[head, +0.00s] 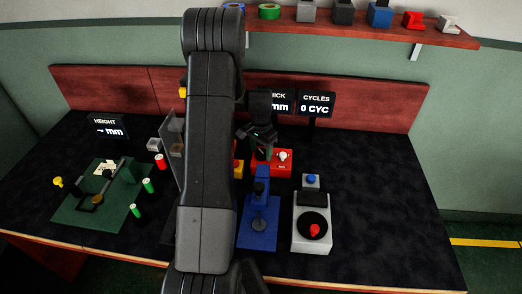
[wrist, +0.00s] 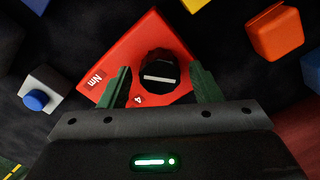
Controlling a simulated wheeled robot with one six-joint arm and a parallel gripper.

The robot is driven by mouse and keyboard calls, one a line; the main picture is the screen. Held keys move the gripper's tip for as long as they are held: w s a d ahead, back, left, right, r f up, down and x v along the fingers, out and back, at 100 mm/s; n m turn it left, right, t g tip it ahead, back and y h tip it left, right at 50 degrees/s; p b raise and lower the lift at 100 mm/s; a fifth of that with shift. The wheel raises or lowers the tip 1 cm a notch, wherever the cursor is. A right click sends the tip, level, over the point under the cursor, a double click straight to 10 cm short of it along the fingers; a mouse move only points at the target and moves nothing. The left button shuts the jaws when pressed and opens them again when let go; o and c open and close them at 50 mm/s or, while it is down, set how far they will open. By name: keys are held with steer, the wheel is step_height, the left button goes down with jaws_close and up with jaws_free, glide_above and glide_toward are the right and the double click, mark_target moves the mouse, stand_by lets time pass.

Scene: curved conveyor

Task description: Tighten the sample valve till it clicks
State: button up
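A red block (wrist: 138,47) in the wrist view carries a round black knob (wrist: 158,70) with a white bar across its top. Marks reading "Nm" and "4" show on the block; I take the knob for the sample valve. My gripper (wrist: 160,69) is open, with one green finger on each side of the knob and a visible gap to it. In the head view my gripper (head: 262,148) hangs over the red block (head: 270,170), partly hiding it. A small white part (head: 283,156) shows on the block there.
A blue-buttoned box (head: 311,180) stands right of the red block; its button also shows in the wrist view (wrist: 36,99). A blue stand (head: 260,235) and a grey device (head: 311,245) are in front. A green mat (head: 85,212) lies left. The table's right side is clear.

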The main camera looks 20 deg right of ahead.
mark_target(261, 151)
step_height(261, 151, up, 14)
steer(key=p, duration=0.7)
steer(key=shift+f, duration=0.15)
stand_by(0.4)
